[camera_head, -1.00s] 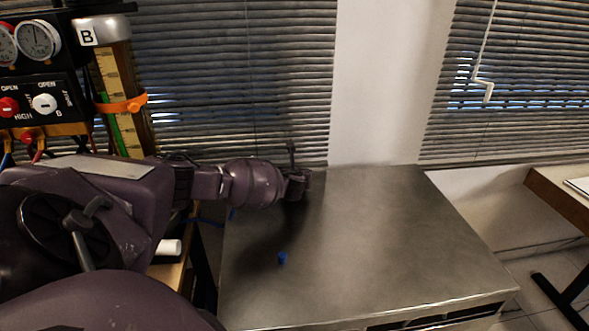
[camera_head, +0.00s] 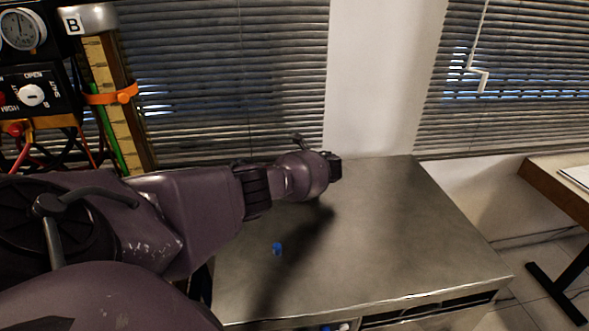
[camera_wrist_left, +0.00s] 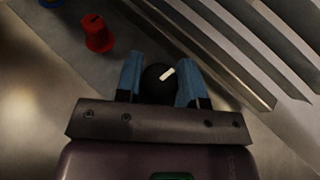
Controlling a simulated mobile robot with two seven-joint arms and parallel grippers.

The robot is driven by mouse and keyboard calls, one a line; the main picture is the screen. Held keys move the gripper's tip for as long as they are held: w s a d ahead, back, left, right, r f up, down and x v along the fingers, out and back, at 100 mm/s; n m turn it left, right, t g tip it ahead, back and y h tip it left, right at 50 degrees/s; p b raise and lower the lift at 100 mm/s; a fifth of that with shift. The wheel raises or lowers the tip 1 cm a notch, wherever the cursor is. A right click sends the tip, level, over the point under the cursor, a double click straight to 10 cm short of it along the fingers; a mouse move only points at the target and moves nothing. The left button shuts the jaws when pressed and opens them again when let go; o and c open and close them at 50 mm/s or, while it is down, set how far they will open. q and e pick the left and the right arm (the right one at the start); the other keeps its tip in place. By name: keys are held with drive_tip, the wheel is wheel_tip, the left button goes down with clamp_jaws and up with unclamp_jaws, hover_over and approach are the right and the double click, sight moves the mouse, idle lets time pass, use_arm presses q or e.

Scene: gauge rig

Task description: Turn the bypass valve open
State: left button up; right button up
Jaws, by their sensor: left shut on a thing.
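My left gripper (camera_wrist_left: 158,72) has its two blue fingers shut on a round black knob (camera_wrist_left: 155,90) with a white pointer mark. In the head view its dark end (camera_head: 334,166) is over the far part of the metal table, with the fingers and knob hidden. At the upper left, the gauge panel (camera_head: 52,112) carries a white knob (camera_head: 33,95) with OPEN above it and SHUT at its right. Which knob belongs to the bypass valve cannot be told. My right gripper is not in view.
A red knob (camera_wrist_left: 97,33) stands left of my fingers in the wrist view. A small blue piece (camera_head: 277,249) is on the metal table (camera_head: 400,240), whose right part is clear. Window blinds (camera_head: 230,80) rise behind. A scaled tube (camera_head: 118,110) stands beside the panel.

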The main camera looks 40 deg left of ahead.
use_arm(q)
drive_tip(key=shift+f+n+g+b, duration=0.2)
drive_tip(key=shift+n+g+b, duration=0.15)
drive_tip(key=shift+n+g, duration=0.2)
drive_tip(key=shift+r+n+g+b, duration=0.15)
drive_tip(key=shift+n+g+b, duration=0.15)
drive_tip(key=shift+g, duration=0.15)
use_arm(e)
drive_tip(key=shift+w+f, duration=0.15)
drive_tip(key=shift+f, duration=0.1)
use_arm(q)
drive_tip(key=shift+r, duration=0.1)
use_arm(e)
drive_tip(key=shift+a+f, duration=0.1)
use_arm(q)
drive_tip(key=o, duration=0.9)
drive_tip(key=shift+a, duration=0.1)
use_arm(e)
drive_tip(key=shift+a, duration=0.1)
